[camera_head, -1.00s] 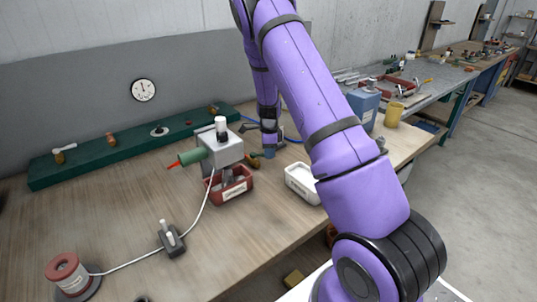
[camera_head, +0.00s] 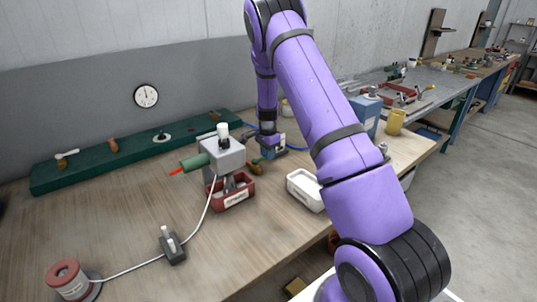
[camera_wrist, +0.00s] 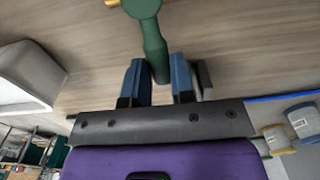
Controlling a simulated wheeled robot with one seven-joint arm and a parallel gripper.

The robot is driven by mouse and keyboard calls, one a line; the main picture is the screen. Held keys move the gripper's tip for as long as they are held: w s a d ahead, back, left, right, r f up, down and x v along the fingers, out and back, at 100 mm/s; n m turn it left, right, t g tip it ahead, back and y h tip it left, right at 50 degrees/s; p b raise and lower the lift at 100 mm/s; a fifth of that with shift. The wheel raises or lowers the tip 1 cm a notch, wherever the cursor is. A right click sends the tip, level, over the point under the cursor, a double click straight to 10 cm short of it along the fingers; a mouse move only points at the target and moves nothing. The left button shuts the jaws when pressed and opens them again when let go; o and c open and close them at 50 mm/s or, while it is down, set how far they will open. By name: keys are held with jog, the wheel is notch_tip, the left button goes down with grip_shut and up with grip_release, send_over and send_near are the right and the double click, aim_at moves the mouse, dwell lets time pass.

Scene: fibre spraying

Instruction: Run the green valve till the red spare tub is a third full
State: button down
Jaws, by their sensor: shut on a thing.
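In the wrist view my gripper (camera_wrist: 159,68) has its two blue fingers around the stem of the green valve (camera_wrist: 152,45), shut on it. In the head view my gripper (camera_head: 268,152) is behind and right of the grey spray unit; the valve there is mostly hidden by the unit and my arm.
A white tub (camera_head: 304,190) stands right of the red one. The grey unit (camera_head: 222,155) carries a green cylinder with a red tip. A switch (camera_head: 172,246) and a red spool (camera_head: 68,279) are on the front left, joined by a white cord. A blue jug (camera_head: 366,112) stands at the right.

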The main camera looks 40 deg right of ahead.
jog(key=shift+w, duration=0.1)
dwell(0.3)
jog(key=c, duration=1)
grip_release()
jog(key=shift+o, duration=0.2)
notch_tip(320, 180, up, 11)
jog(key=shift+f, duration=0.1)
